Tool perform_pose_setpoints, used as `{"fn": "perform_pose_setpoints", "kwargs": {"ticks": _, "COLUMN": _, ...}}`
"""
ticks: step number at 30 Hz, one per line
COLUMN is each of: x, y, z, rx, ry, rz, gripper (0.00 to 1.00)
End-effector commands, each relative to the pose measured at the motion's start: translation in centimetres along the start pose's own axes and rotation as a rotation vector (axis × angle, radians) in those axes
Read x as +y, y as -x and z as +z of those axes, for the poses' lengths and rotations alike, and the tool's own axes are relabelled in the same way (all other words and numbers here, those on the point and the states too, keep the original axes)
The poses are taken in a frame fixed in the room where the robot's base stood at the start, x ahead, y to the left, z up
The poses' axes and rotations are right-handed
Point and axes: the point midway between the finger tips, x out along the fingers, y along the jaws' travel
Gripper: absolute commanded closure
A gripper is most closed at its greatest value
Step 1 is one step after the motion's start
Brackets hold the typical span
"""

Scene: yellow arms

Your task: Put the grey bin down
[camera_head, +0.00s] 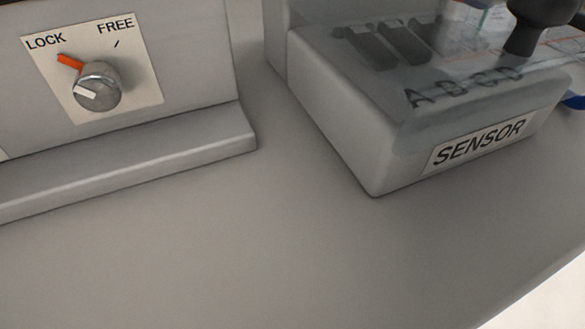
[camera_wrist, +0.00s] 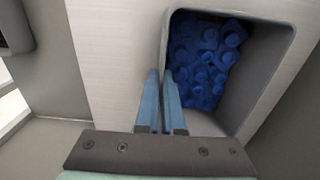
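The grey bin (camera_wrist: 262,75) shows in the wrist view, on the right. It is open at the top and holds several blue studded pieces (camera_wrist: 203,58). My gripper (camera_wrist: 163,75) has two blue fingers close together at the bin's left wall, with the rim running between them. It looks shut on that wall. A pale surface (camera_wrist: 115,40) lies below the bin; I cannot tell whether the bin touches it. Neither the bin nor my gripper shows in the head view.
In the head view, a grey panel has a LOCK/FREE knob (camera_head: 97,87) with an orange mark near LOCK. A grey box labelled SENSOR (camera_head: 478,143) with a clear top stands at the right. The grey surface (camera_head: 250,240) in front of them is bare.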

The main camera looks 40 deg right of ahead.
Motion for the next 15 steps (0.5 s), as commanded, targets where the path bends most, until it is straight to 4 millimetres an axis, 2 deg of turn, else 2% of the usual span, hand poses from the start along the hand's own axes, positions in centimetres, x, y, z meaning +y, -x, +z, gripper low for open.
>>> {"fn": "perform_pose_setpoints", "kwargs": {"ticks": 9, "x": 0.02, "y": -0.09, "z": -0.12, "rx": 0.003, "ry": 0.000, "rz": 0.000, "gripper": 1.00}}
{"fn": "perform_pose_setpoints", "kwargs": {"ticks": 12, "x": 0.03, "y": -0.10, "z": -0.08, "rx": 0.002, "ry": 0.000, "rz": 0.000, "gripper": 0.79}}
{"fn": "perform_pose_setpoints", "kwargs": {"ticks": 15, "x": 0.03, "y": -0.10, "z": -0.07, "rx": 0.002, "ry": 0.000, "rz": 0.000, "gripper": 0.65}}
